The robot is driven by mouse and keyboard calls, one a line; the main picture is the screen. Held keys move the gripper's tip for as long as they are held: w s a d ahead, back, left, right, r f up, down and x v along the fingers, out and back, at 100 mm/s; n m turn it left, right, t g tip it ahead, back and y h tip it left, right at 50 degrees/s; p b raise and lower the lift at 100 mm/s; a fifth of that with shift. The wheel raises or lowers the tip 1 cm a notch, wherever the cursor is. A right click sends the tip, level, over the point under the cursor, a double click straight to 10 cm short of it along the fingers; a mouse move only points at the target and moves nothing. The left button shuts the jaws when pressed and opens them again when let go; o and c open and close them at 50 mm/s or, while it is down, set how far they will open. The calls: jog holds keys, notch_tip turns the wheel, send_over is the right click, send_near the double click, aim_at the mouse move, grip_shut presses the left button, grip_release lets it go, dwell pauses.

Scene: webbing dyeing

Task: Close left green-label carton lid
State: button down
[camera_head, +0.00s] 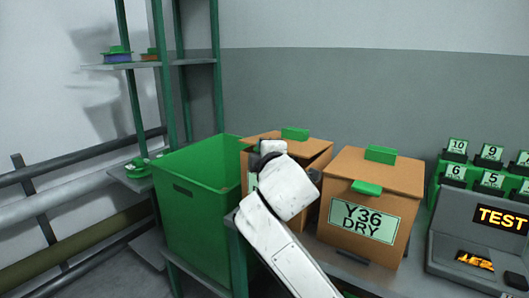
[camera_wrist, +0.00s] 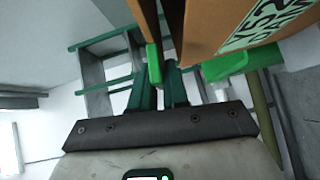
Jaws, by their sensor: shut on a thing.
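The left carton (camera_head: 312,158) is brown cardboard and stands behind my white arm, which hides most of its front. A green tab (camera_head: 295,134) sits on its top. In the wrist view the carton wall (camera_wrist: 205,25) carries a partly readable green label (camera_wrist: 258,22). A brown lid edge (camera_wrist: 147,14) shows there with a gap between it and the wall, so the lid looks not fully down. My gripper (camera_wrist: 161,82) is shut on a green tab (camera_wrist: 154,62) at that lid edge. In the head view my arm hides the fingers.
A closed carton labelled Y36 DRY (camera_head: 363,220) stands close on the right. A tall green bin (camera_head: 190,205) is close on the left. A grey TEST console (camera_head: 470,250) and green numbered blocks (camera_head: 455,172) are at far right. A green-post shelf (camera_head: 133,66) stands behind.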

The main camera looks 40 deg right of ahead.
jog(key=shift+f, duration=0.1)
dwell(0.3)
jog(key=c, duration=1.2)
grip_release()
jog(key=f+p+v, duration=0.1)
jog(key=v, duration=0.9)
jog(key=shift+s+r, duration=0.4)
jog(key=shift+r, duration=0.05)
jog(key=shift+a, duration=0.15)
